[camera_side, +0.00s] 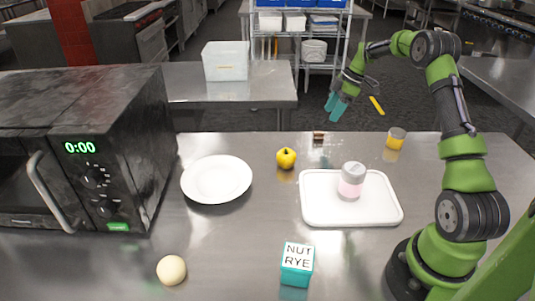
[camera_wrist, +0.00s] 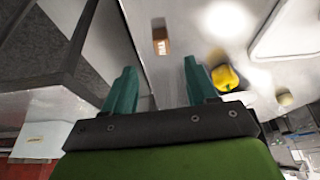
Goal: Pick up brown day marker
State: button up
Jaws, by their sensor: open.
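The brown day marker (camera_side: 319,137) appears to be the small brown block lying near the far edge of the steel table, just behind the white tray. It also shows in the wrist view (camera_wrist: 161,42), ahead of the fingers and roughly centred between them. My gripper (camera_side: 336,106) is open and empty, with teal fingers, raised above the far edge of the table. In the wrist view my gripper (camera_wrist: 160,85) has both fingers apart with nothing between them. The block stands clear of the fingers. Any writing on it is too small to read.
A yellow apple-like item (camera_side: 286,158) sits near the block. A white tray (camera_side: 315,215) bears a pinkish jar (camera_side: 351,181). An amber jar (camera_side: 395,139), a white plate (camera_side: 216,179), a teal NUT RYE box (camera_side: 297,264), a pale ball (camera_side: 171,270) and a microwave (camera_side: 120,140) are around.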

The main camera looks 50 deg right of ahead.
aim_at(320, 132)
jog(key=x, duration=0.9)
jog(key=shift+a+r, duration=0.1)
jog(key=shift+a, duration=0.05)
jog(key=shift+c, duration=0.4)
grip_shut()
